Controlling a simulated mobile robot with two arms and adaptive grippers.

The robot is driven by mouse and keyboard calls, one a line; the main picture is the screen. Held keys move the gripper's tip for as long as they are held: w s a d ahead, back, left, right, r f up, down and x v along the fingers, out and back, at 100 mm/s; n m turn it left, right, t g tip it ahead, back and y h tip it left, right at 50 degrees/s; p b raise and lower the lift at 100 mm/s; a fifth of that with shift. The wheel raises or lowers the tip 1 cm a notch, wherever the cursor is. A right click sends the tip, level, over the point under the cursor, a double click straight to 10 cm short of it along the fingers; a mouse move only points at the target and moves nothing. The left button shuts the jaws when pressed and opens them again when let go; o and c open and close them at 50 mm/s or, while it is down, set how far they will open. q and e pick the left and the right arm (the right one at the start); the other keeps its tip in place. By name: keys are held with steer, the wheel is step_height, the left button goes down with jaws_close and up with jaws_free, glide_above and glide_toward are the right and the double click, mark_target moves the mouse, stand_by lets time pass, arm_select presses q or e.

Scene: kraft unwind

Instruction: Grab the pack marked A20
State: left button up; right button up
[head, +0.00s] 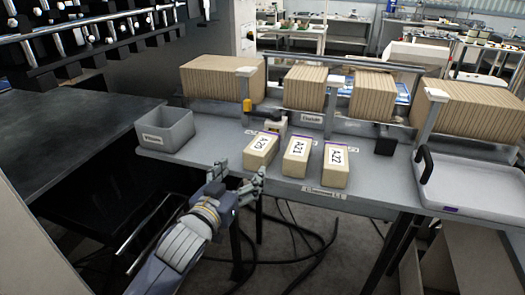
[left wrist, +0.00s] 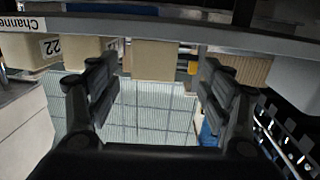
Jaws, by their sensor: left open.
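The pack marked A20 (head: 261,151) is a beige block with a white label, lying leftmost in a row on the grey bench. The packs marked A21 (head: 297,157) and A22 (head: 335,165) lie to its right. My left gripper (head: 240,181) is open and empty just in front of the near end of A20, at the bench's front edge. In the left wrist view, a beige block (left wrist: 153,60) shows beyond and between the open fingers (left wrist: 153,95); its marking does not show. The block labelled 22 (left wrist: 35,50) is at the left there. My right gripper is not in view.
A grey bin (head: 166,132) stands at the bench's left end, a white tray (head: 475,185) at its right. Posts and large striped stacks (head: 222,78) line the back. A small dispenser (head: 270,128) stands behind A20. Cables hang below the bench.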

mark_target(262, 142)
arm_select(q)
steer(key=r, duration=0.1)
steer(key=w+d+r+h, duration=0.1)
steer(key=shift+w+r+m, duration=0.15)
steer(key=shift+r+m, duration=0.15)
steer(key=p+x, duration=0.1)
steer(key=x, duration=0.3)
steer(key=shift+w+d, duration=0.15)
steer(key=shift+w, duration=0.1)
steer(key=shift+w+d, duration=0.2)
steer(key=shift+w, duration=0.15)
steer(key=shift+w+d+p, duration=0.25)
steer(key=shift+w+p, duration=0.35)
steer(key=shift+p, duration=0.1)
steer(key=shift+f+p+x, duration=0.15)
steer(key=shift+p+x, duration=0.15)
steer(key=shift+x, duration=0.65)
steer(key=shift+f+p+x, duration=0.15)
steer(key=shift+p+x, duration=0.1)
steer(key=shift+x, duration=0.65)
steer(key=shift+c, duration=1.1)
steer(key=c, duration=1.1)
